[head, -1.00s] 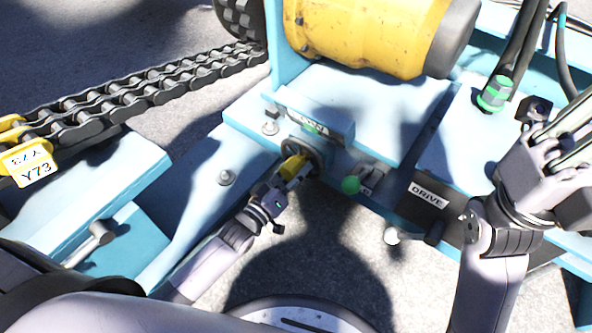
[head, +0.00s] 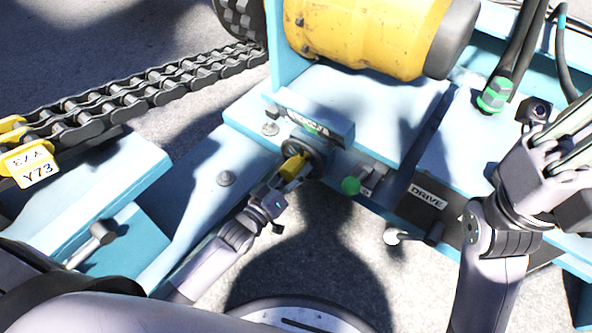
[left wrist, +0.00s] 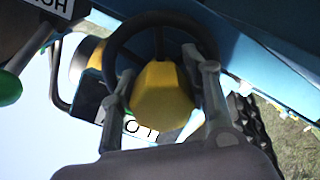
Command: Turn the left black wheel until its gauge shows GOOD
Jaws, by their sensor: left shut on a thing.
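The left black wheel (head: 322,151) sits on the front of the blue machine, below a small label plate. Its yellow hub (head: 293,166) faces my left gripper (head: 287,178). In the left wrist view the wheel's black rim (left wrist: 160,20) rings the yellow hub (left wrist: 162,95), with my left gripper's fingers (left wrist: 166,98) on either side of the hub, shut on it.
A green ball-ended lever (head: 350,186) sits close to the right of the wheel. A DRIVE plate (head: 428,196) and another lever (head: 393,236) are farther right. A yellow motor (head: 365,35) stands behind. A heavy chain (head: 150,88) runs at the left.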

